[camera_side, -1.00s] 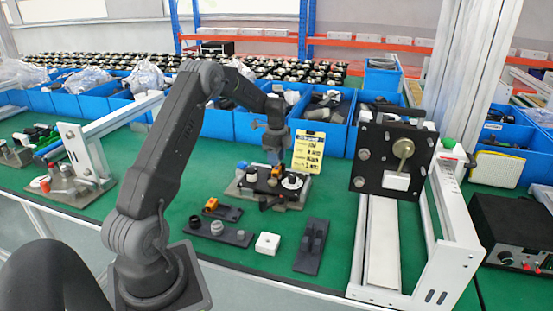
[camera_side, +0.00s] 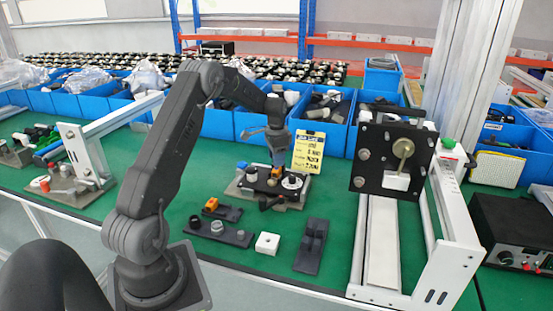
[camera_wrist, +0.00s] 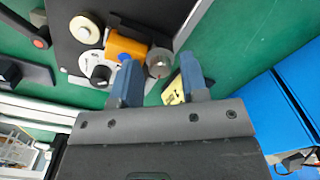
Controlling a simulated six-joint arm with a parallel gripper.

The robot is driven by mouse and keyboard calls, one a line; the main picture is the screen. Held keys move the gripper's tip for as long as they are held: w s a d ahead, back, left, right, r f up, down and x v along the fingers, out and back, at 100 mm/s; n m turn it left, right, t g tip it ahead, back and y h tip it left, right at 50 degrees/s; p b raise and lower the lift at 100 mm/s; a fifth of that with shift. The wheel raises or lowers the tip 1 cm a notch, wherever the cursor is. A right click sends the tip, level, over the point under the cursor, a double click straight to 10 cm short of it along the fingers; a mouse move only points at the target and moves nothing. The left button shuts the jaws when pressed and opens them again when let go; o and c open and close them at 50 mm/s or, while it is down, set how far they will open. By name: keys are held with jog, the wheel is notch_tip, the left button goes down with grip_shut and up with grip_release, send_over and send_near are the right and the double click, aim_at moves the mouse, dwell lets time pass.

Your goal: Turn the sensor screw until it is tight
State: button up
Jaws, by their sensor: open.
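The fixture plate (camera_side: 245,187) stands on the green bench in the side view, with my gripper (camera_side: 277,160) right above it, pointing down. In the wrist view, the dark plate (camera_wrist: 72,45) carries the orange sensor block (camera_wrist: 122,46). A grey round metal piece (camera_wrist: 159,62), which looks like the screw head, sits at the right end of the orange block. My gripper (camera_wrist: 160,72) is open, with its two blue fingers apart on either side of this grey piece. I cannot tell whether either finger touches it. In the side view my fingers partly hide the orange block.
A white round part (camera_wrist: 85,28) and a black knob (camera_wrist: 100,74) sit close to the orange block. A yellow card (camera_side: 308,152) stands just behind the fixture. Blue bins (camera_side: 215,124) line the back. Dark trays (camera_side: 220,233) and a white block (camera_side: 267,243) lie in front.

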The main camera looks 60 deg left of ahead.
jog(key=n, duration=1)
jog(key=shift+n, duration=0.4)
jog(key=shift+c, duration=0.3)
grip_shut()
jog(key=m, duration=0.3)
jog(key=shift+o, duration=0.3)
grip_release()
jog(key=shift+r, duration=0.1)
